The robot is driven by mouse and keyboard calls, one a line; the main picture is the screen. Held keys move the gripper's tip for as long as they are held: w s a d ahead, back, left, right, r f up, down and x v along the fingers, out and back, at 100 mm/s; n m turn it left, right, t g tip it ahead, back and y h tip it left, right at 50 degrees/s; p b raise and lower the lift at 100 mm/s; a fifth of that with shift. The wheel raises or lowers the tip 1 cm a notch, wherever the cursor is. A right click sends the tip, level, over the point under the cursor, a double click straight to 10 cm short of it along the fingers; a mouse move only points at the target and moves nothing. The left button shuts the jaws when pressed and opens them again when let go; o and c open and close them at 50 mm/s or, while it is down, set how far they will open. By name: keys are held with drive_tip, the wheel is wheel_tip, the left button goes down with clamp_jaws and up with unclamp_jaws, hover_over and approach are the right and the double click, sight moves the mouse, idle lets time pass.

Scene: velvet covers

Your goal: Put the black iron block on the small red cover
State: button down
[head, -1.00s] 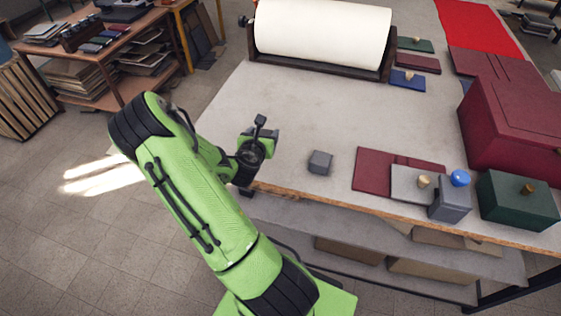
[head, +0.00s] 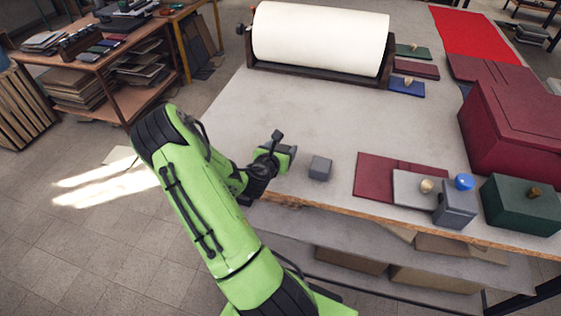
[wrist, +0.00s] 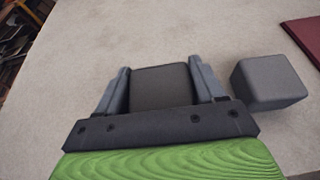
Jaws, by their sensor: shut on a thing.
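The black iron block (wrist: 160,86) is between the two fingers of my gripper (wrist: 160,68), which is shut on it. In the head view my gripper (head: 282,153) is over the table's near left edge, and the block is hidden there. A small dark red cover (head: 416,69) lies flat at the back, between a green and a blue one. A larger dark red cover (head: 375,175) lies flat near the front edge. I cannot tell for sure which of these is the small red cover.
A grey block (head: 320,168) stands just right of my gripper; it also shows in the wrist view (wrist: 268,82). A grey cover (head: 412,188), a grey box (head: 455,208), a green box (head: 520,205) and a big maroon box (head: 510,130) fill the right. The table's middle is clear.

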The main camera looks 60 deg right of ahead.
drive_tip(key=shift+f, duration=1.45)
drive_tip(key=shift+f, duration=0.1)
drive_tip(key=shift+c, duration=0.6)
unclamp_jaws()
drive_tip(key=shift+f+b, duration=0.1)
drive_tip(key=shift+b, duration=0.25)
